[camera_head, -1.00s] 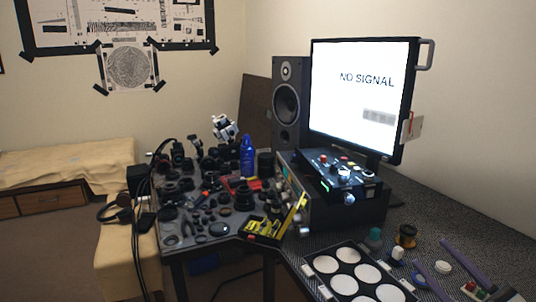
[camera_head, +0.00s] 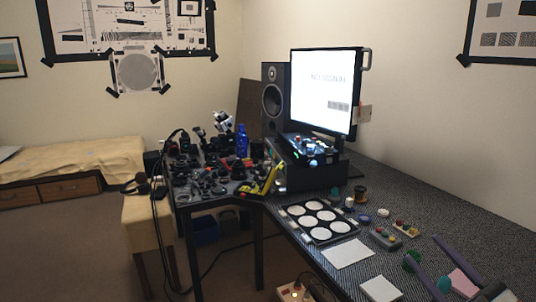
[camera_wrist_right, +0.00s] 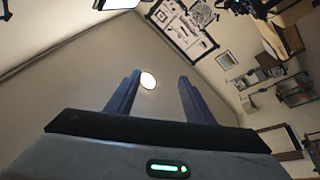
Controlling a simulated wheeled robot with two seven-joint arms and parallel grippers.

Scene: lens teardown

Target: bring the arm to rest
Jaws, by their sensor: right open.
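My right gripper (camera_head: 420,244) shows at the lower right of the head view as two purple-grey fingers, spread apart above the dark desk. In the right wrist view the same fingers (camera_wrist_right: 160,76) stand apart with nothing held between them. Behind them are bare room surfaces and a round white light (camera_wrist_right: 147,80), well away from the fingers. My left gripper is in neither view.
The patterned desk (camera_head: 420,210) holds a black tray (camera_head: 293,225) of white discs, a white sheet (camera_head: 347,253), button boxes (camera_head: 384,238) and a pink block (camera_head: 463,283) near my fingers. A monitor (camera_head: 322,90) stands behind. Lens parts crowd the left table.

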